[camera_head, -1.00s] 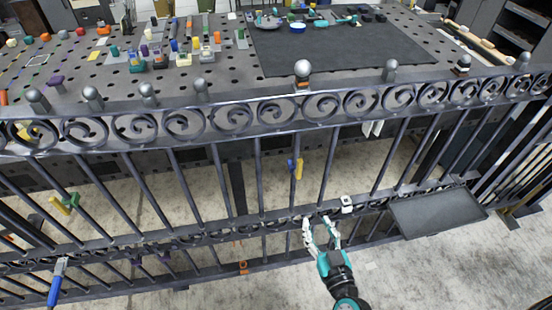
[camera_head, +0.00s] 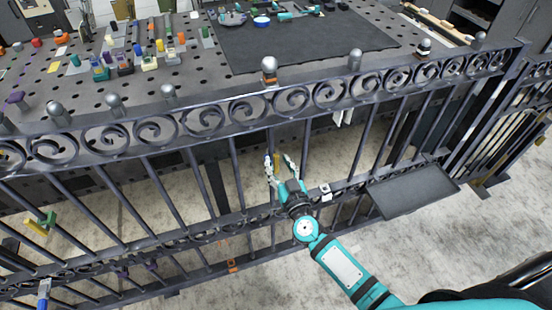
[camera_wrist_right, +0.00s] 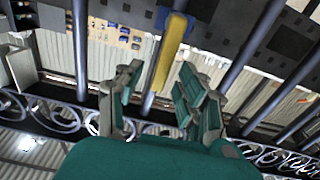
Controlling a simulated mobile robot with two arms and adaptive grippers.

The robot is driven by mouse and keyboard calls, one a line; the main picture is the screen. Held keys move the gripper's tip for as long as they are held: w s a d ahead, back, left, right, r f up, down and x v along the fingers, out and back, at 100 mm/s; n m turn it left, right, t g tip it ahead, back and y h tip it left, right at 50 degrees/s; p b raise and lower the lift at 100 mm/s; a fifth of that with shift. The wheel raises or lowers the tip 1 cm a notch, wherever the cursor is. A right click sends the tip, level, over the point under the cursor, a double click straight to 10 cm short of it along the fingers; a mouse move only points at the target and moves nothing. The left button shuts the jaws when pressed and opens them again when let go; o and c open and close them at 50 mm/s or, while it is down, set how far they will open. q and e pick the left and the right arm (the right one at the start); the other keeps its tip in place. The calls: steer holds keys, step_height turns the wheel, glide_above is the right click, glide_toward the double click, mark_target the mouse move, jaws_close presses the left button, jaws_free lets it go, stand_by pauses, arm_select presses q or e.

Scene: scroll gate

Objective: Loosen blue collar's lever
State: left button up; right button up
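The blue collar (camera_wrist_right: 177,20) sits on a gate bar, with its long yellow lever (camera_wrist_right: 170,55) pointing down in the right wrist view. In the head view my right gripper largely hides this collar. My right gripper (camera_head: 279,163) is in front of the gate bars, above the lower scroll band. Its fingers are open, and in the right wrist view the gripper (camera_wrist_right: 160,80) has one finger on each side of the lever's lower end. I cannot tell whether either finger touches it. My left gripper is not in view.
The dark iron gate (camera_head: 210,123) spans the view. A grey tray (camera_head: 415,188) is fixed on its right. A white piece (camera_head: 326,192) sits close to my right wrist. A green and yellow collar (camera_head: 42,222) and a blue-handled item (camera_head: 44,289) are at left. Behind is a cluttered perforated table (camera_head: 130,80).

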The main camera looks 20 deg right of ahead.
steer(key=shift+w+a, duration=0.1)
steer(key=shift+w, duration=1)
jaws_close()
